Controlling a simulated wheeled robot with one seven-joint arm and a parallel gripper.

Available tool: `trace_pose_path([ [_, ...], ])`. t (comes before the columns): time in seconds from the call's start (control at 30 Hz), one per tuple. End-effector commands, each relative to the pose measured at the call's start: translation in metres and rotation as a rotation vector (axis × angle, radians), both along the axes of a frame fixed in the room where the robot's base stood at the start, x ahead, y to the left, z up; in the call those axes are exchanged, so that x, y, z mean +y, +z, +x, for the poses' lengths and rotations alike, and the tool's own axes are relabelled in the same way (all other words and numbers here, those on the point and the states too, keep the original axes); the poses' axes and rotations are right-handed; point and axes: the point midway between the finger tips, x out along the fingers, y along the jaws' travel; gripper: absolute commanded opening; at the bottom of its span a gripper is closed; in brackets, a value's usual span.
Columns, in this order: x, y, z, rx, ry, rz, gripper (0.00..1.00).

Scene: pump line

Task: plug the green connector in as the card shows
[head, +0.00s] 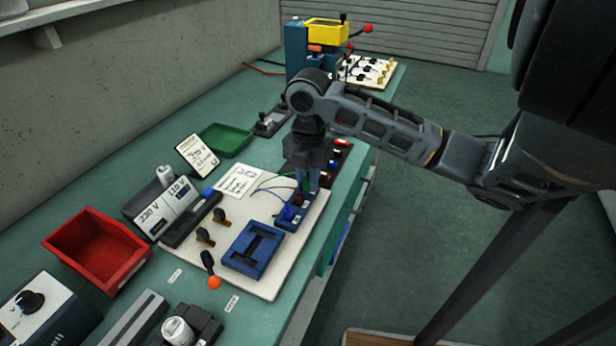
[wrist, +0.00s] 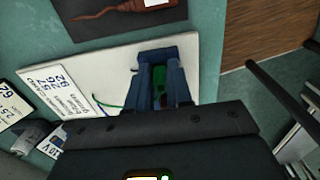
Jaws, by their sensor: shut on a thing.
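My gripper (head: 307,182) points down over the far right part of the white board (head: 262,284). It is shut on the green connector (head: 306,186), which also shows between the fingers in the wrist view (wrist: 158,92). A thin green wire (wrist: 110,107) runs left from it. A blue socket block (head: 283,224) lies just below and in front of the gripper, with a blue plug and a red plug (head: 298,199) at it. The fingers hide the connector's lower end, so I cannot tell whether it touches a socket. A printed card (head: 197,157) stands behind the board.
A printed sheet (head: 238,181) lies at the board's back. A blue frame (head: 253,250) and dark knobs stand on the board. A red bin (head: 97,250) and a green tray (head: 225,139) are to the left and behind. A dark rack (head: 340,152) is right of the gripper.

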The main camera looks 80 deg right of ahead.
Motion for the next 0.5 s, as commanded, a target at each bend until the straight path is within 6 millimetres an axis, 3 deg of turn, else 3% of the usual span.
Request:
trace_pose_path([
  [0.17,0.0005,-0.0014,0.0000,0.002,0.000,0.001,0.00],
  [0.2,0.0005,-0.0014,0.0000,0.001,0.000,0.002,0.23],
  [0.27,0.0005,-0.0015,-0.0001,0.001,0.000,0.002,0.29],
  [0.5,0.0009,-0.0019,-0.0006,0.004,0.000,0.003,0.31],
])
